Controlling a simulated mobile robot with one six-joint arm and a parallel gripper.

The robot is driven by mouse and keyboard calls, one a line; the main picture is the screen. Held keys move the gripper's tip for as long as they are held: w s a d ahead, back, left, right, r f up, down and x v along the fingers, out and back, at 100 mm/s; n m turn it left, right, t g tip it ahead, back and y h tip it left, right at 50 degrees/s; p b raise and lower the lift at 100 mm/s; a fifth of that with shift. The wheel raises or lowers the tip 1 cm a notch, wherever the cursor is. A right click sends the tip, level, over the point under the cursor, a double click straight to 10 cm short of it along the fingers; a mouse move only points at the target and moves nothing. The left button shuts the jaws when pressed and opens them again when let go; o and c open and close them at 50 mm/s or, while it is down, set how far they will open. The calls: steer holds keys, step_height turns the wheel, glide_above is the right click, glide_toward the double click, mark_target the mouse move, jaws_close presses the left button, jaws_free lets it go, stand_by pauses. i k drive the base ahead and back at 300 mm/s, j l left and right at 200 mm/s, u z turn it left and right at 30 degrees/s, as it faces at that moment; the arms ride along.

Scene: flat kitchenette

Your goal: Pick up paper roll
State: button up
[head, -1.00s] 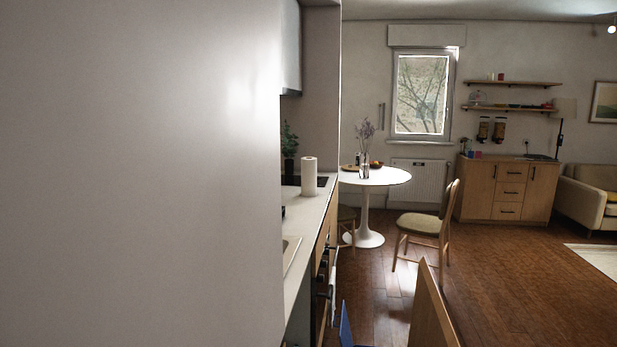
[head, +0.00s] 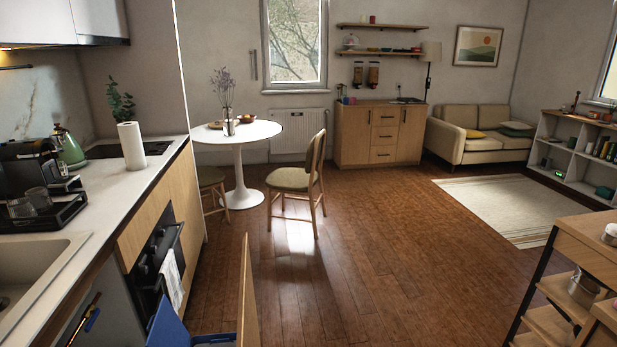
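The white paper roll (head: 132,146) stands upright on the kitchen counter (head: 112,190), near its front edge, at the left of the head view. It is beside the dark cooktop and in front of a green potted plant. Nothing touches it from the front. My gripper is not in view.
A coffee machine (head: 28,165), glasses and a green kettle (head: 68,147) stand on the counter, with a sink (head: 35,270) nearer. An open wooden door or drawer front (head: 246,300) sticks out below. A chair (head: 300,180) and round table (head: 238,134) stand beyond.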

mark_target(129, 132)
steer(key=i+l, duration=0.1)
steer(key=i, duration=0.35)
steer(key=i+l+u, duration=0.15)
steer(key=i, duration=0.35)
steer(key=i+l, duration=0.1)
steer(key=i, duration=0.35)
steer(key=i+l+u, duration=0.1)
steer(key=i, duration=0.35)
steer(key=i+l, duration=0.3)
steer(key=i, duration=0.15)
steer(key=i+j+u, duration=0.2)
steer(key=i+u, duration=0.7)
steer(key=i, duration=0.2)
steer(key=i+l+u, duration=0.15)
steer(key=i+u, duration=0.3)
steer(key=i+l+u, duration=0.4)
steer(key=i, duration=0.25)
steer(key=i+j+u, duration=0.3)
steer(key=i+j, duration=0.1)
steer(key=i, duration=0.1)
